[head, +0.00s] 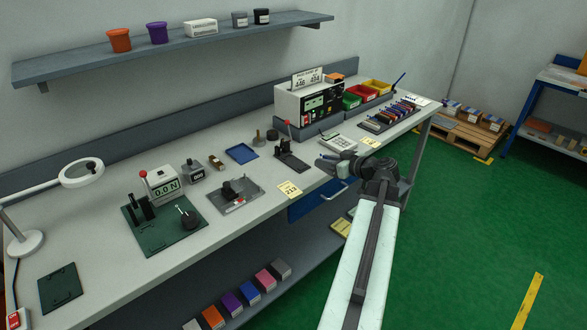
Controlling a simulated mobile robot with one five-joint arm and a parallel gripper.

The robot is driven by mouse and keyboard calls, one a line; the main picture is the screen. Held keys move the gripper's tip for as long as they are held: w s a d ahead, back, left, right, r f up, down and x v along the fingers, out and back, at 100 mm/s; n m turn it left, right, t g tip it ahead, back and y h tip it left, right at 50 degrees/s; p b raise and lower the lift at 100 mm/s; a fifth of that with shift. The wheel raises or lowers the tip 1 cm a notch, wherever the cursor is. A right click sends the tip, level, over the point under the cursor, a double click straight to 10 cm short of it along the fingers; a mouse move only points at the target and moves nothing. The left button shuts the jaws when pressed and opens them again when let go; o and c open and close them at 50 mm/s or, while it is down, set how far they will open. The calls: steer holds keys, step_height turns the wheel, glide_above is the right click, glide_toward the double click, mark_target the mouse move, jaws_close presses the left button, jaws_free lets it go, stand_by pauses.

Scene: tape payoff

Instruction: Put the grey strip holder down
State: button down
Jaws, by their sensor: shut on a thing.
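My gripper (333,164) is above the front edge of the workbench (235,218), right of the picture's middle.
A blue tray (241,153) lies on the bench, with a black fixture (290,152) right of it. A grey plate with a fixture (236,194), a green board (163,226) and a yellow card (289,190) lie nearer. A blue drawer (318,200) sits under the edge. Bare bench shows between them.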

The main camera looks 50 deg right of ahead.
steer(key=w, duration=0.5)
steer(key=w+f+b, duration=0.1)
steer(key=w, duration=0.4)
steer(key=w+d, duration=0.1)
steer(key=w, duration=0.4)
steer(key=shift+w+d+f, duration=0.1)
steer(key=shift+w+f, duration=0.05)
steer(key=shift+w, duration=0.05)
steer(key=f+b, duration=0.2)
steer(key=b, duration=0.1)
steer(key=f+b, duration=0.1)
steer(key=f, duration=0.1)
steer(key=shift+w, duration=0.3)
steer(key=shift+r, duration=0.2)
steer(key=shift+f, duration=0.2)
steer(key=c, duration=1.3)
jaws_free()
steer(key=shift+r, duration=0.1)
